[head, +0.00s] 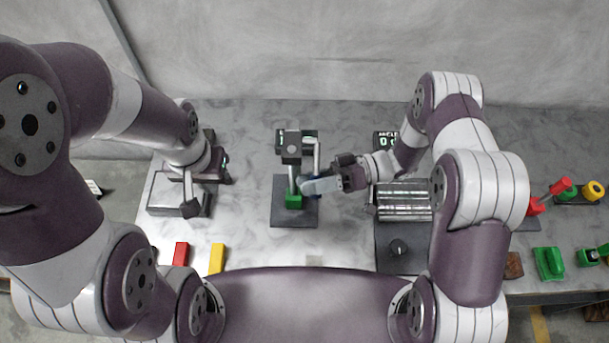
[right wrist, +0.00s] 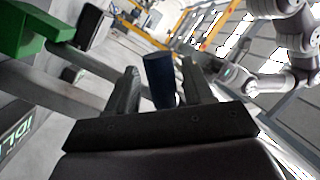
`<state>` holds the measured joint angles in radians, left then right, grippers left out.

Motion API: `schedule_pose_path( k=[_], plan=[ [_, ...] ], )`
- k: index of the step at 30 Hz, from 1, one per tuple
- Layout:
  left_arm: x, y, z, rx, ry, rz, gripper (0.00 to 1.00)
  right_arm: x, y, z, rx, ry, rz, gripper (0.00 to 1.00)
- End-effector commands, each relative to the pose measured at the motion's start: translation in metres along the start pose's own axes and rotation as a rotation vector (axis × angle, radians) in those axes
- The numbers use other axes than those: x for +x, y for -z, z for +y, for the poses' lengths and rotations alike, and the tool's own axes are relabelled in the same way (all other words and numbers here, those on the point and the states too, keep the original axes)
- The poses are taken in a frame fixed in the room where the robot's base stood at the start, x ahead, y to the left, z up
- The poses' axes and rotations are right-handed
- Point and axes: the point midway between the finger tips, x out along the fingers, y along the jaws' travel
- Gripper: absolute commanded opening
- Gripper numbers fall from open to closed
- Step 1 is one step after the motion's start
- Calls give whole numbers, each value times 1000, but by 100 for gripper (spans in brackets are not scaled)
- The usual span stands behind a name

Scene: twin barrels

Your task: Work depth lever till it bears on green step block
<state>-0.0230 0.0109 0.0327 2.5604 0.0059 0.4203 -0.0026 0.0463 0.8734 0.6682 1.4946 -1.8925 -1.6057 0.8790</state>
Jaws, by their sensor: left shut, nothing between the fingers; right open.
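The green step block (head: 293,202) sits on the dark base of a small press stand in the middle of the table. The depth lever hangs at the right side of the stand's head; its dark blue grip (right wrist: 158,80) shows in the right wrist view between my two fingers. My right gripper (head: 312,187) is open around that grip, with visible gaps at the sides. Whether the lever bears on the block is hidden by the gripper. A green block also shows in the right wrist view (right wrist: 30,27). My left gripper (head: 218,172) is shut and empty over the grey device at the left.
A grey vise-like device (head: 170,197) stands at left. Red (head: 181,253) and yellow (head: 217,258) blocks lie at the front. Green parts (head: 549,262) lie at far right.

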Motion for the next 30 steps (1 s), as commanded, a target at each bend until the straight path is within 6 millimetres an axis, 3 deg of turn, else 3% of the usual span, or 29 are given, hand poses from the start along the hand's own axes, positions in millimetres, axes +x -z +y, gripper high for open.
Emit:
schedule_pose_path(
  k=[4, 12, 14, 17, 18, 30],
  plan=[
    [-6, 1, 0, 1, 0, 0, 0, 15, 0, -1, 0, 1, -2, 53],
    [-6, 1, 0, 1, 0, 1, 0, 17, 0, 1, -2, -1, -1, 53],
    [-6, 1, 0, 1, 0, 1, 0, 17, 0, 1, -2, -1, -1, 36],
    [-6, 1, 0, 1, 0, 1, 0, 17, 0, 1, -2, -1, -1, 4],
    [-6, 1, 0, 1, 0, 1, 0, 17, 0, 1, -2, -1, -1, 0],
    [1, 0, 0, 1, 0, 1, 0, 16, 0, 7, -71, -14, -15, 0]
  ],
)
